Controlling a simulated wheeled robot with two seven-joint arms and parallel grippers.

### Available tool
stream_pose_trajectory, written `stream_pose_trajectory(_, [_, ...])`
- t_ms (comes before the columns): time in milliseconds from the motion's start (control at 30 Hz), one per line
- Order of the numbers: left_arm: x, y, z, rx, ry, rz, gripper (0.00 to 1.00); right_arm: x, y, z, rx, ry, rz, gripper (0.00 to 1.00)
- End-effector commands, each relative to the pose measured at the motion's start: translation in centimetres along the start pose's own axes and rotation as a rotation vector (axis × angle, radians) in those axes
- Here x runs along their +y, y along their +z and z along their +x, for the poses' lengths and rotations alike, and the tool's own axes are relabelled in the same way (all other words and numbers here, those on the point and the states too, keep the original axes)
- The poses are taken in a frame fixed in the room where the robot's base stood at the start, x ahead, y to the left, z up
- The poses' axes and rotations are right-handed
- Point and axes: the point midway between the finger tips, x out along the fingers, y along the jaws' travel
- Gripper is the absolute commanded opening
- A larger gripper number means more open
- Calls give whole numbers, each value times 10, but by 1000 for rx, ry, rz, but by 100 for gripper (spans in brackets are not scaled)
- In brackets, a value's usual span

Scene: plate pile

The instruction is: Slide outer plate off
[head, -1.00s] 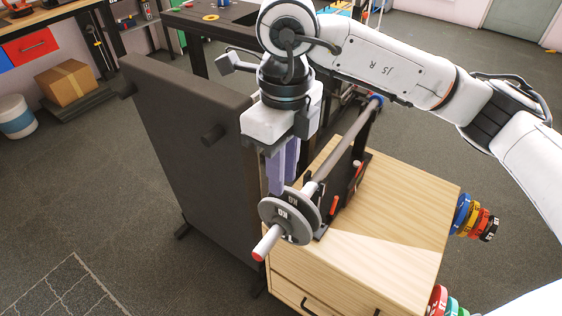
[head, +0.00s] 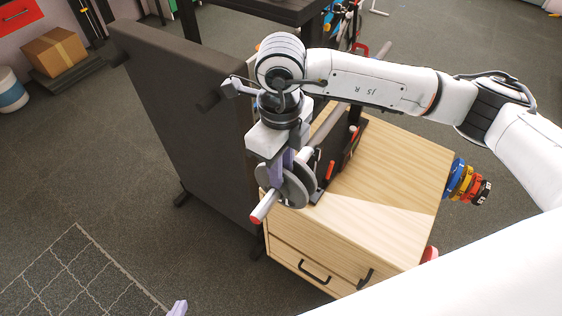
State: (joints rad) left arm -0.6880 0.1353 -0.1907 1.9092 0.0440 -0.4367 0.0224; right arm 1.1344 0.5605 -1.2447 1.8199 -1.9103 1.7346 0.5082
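A barbell's near sleeve (head: 266,206) with a red end cap sticks out past the cabinet's left side. Two grey plates sit on it side by side: the outer plate (head: 290,192) nearer the red end, the inner plate (head: 305,178) behind. My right gripper (head: 281,166) points down from above, its purple fingers at the top of the plates. The fingers partly overlap the plates, so I cannot tell whether they are closed on the outer plate.
The barbell rests over a wooden cabinet (head: 390,205) with drawers. A dark padded board (head: 185,130) stands close on the left. Coloured plates (head: 466,184) hang at the cabinet's right side. Open floor (head: 100,200) lies to the left.

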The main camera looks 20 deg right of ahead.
Motion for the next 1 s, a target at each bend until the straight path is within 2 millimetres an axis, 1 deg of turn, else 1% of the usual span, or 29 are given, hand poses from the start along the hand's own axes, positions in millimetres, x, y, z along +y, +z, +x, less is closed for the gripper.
stream_pose_trajectory(100, [0, 0, 0, 0, 0, 0, 0, 0, 0, 0, 0, 0, 0, 20])
stream_pose_trajectory(133, [0, 0, 0, 0, 0, 0, 0, 0, 0, 0, 0, 0, 0, 16])
stream_pose_trajectory(200, [0, 0, 0, 0, 0, 0, 0, 0, 0, 0, 0, 1, 0, 4])
stream_pose_trajectory(233, [0, 0, 0, 0, 0, 0, 0, 0, 0, 0, 0, 1, 0, 0])
stream_pose_trajectory(1000, [0, -2, 1, 3, 0, 0, 0, 0, 0, -1, -1, 1, 0, 0])
